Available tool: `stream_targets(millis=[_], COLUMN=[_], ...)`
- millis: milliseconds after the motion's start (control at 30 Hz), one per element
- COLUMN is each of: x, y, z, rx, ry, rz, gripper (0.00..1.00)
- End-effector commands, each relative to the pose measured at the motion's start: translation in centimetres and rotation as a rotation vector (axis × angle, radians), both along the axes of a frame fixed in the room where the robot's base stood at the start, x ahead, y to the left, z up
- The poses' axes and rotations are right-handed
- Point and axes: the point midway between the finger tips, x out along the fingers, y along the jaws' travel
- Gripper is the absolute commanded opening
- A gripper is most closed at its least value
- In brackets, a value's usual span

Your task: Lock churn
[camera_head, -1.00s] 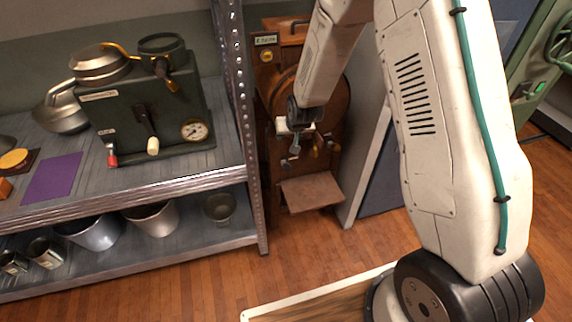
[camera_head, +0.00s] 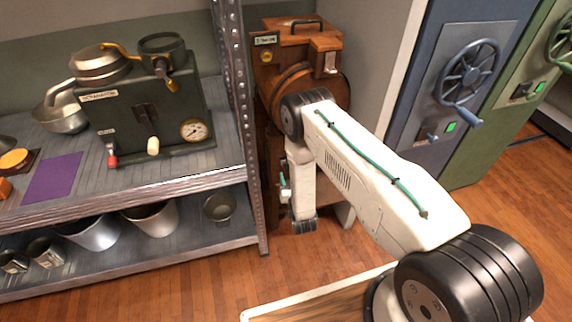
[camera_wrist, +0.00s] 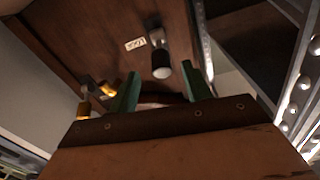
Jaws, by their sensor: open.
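The churn (camera_head: 318,45) is a brown wooden cabinet with a round drum, standing right of the shelf. My arm hides much of its front in the head view. In the wrist view its wooden face (camera_wrist: 95,35) carries a small pale label and a dark lever (camera_wrist: 161,62) with a grey rounded end. My gripper (camera_wrist: 163,88) is open, its two green fingers on either side of the lever's end in the picture. I cannot tell whether they touch it. A wooden board (camera_wrist: 160,152) with rivets hides the lower fingers. In the head view the fingers are not clear.
A metal shelf (camera_head: 215,168) with a dark green machine (camera_head: 150,120) stands left of the churn. A blue cabinet (camera_head: 425,85) with a handwheel stands right. The wooden floor in front is open.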

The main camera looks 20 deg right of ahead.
Motion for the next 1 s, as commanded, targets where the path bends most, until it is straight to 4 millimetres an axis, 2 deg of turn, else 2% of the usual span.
stream_targets(millis=[167, 500, 667, 900, 933, 1000], x=[1.5, 6.6, 7.6, 7.7, 7.7, 7.7], y=[-0.1, -0.5, -0.6, -0.6, -0.6, -0.6], z=[0.4, 0.3, 0.3, 0.3, 0.3, 0.3], rx=[0.0, 0.0, -0.001, -0.001, -0.001, -0.001], ry=[-0.028, -0.025, -0.023, -0.022, -0.022, -0.022], rz=[-0.001, -0.001, 0.0, 0.0, 0.0, 0.0], gripper=[0.49, 0.49, 0.49, 0.49, 0.46, 0.26])
